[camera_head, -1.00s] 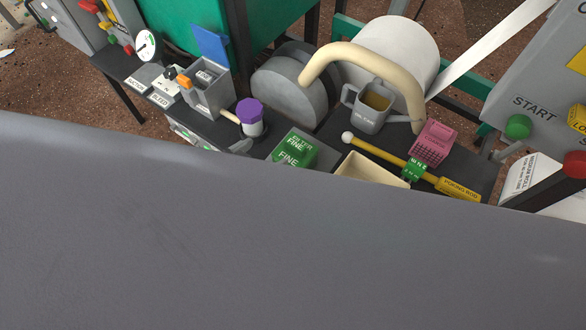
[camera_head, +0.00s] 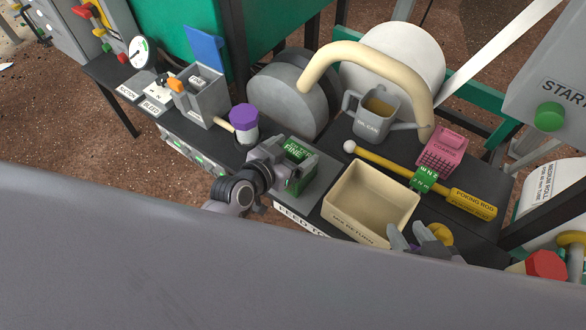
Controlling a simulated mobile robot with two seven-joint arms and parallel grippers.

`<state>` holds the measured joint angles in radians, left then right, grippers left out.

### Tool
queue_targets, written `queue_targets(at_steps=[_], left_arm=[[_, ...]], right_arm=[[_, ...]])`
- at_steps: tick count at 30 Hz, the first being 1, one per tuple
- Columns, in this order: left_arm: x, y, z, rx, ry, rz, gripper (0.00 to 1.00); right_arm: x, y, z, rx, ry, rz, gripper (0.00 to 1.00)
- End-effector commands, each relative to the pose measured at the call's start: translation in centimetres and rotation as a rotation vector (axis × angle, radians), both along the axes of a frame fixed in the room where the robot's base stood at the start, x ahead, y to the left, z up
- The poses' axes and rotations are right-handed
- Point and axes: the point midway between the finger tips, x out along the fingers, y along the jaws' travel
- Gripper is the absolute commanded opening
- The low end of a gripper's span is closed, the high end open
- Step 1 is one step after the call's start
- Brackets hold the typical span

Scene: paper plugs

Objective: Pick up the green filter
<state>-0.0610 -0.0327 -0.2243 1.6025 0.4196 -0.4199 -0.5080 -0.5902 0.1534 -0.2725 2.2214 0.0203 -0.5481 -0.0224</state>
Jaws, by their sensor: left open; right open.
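The green filter (camera_head: 298,152), a block marked FINE, sits on a grey plate on the dark bench, right of the purple-capped jar. My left gripper (camera_head: 276,168) is open at the filter's left side, and its fingers cover part of the block. I cannot tell whether they touch it. My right gripper (camera_head: 420,238) is open and empty at the front right corner of the cream bin, partly hidden by my body.
The cream bin (camera_head: 345,220) stands right of the filter. The purple-capped jar (camera_head: 244,122) is close behind my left gripper. A cream hose arches over the can.

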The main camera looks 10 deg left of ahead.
Motion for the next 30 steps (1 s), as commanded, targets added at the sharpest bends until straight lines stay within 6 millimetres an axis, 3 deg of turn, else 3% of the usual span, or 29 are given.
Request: queue_targets(at_steps=[7,14,23,30], left_arm=[[0.2,-0.1,0.0,0.0,0.0,0.0,0.89],[0.1,-0.1,0.0,-0.001,0.0,0.0,0.14],[0.2,-0.1,0.2,-0.001,-0.001,0.0,0.13],[0.4,0.0,1.5,0.0,-0.001,0.001,0.13]], right_arm=[[0.1,0.2,0.4,0.004,-0.01,0.004,0.43],[0.1,0.1,0.2,0.0,-0.005,0.002,0.43],[-0.1,-0.1,0.1,-0.002,0.0,-0.001,0.43],[-0.1,-0.6,0.5,-0.005,0.015,-0.014,0.43]])
